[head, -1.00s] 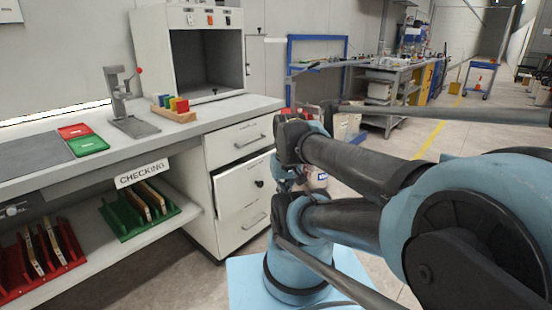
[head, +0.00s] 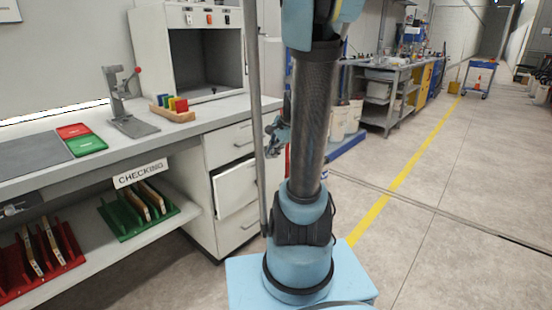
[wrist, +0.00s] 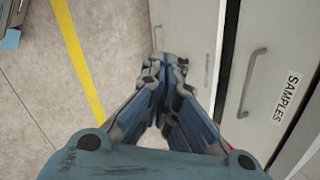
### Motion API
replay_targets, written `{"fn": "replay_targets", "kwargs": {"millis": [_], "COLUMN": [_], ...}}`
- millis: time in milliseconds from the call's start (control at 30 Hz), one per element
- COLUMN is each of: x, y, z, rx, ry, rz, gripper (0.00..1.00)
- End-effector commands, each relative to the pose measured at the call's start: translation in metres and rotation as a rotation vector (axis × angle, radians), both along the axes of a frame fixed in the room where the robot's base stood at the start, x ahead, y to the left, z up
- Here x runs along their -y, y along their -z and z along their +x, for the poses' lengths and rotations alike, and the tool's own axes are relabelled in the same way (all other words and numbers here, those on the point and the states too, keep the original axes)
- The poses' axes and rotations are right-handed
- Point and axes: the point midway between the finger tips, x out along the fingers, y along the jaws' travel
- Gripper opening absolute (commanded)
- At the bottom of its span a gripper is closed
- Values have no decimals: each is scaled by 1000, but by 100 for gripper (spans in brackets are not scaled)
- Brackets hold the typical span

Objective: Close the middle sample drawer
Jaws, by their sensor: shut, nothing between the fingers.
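The middle sample drawer (head: 236,193) sticks out of the white cabinet under the bench, its white front standing forward and slightly askew in the head view. My gripper (head: 272,132) is to the right of the cabinet front in the head view, partly behind my arm. In the wrist view my gripper (wrist: 164,72) is shut and empty, its fingertips together beside the drawer fronts. A drawer front with a grey handle (wrist: 252,82) and a SAMPLES label (wrist: 287,97) lies to its right; I cannot tell which drawer that is.
The upper drawer (head: 228,143) appears flush, and the lower drawer (head: 238,228) sits below the middle one. The bench top (head: 215,115) overhangs the cabinet. A grey workbench (head: 385,75) stands further back. The floor to the right, with a yellow line (head: 405,170), is clear.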

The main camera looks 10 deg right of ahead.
Motion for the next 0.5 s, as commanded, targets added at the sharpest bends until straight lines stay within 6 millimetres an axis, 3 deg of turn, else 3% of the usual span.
{"fn": "replay_targets", "kwargs": {"millis": [100, 500], "x": [14, 71], "y": [4, 35], "z": [32, 126], "rx": [-17, -88], "ry": [146, 616], "rz": [85, 393], "gripper": [0, 0]}}
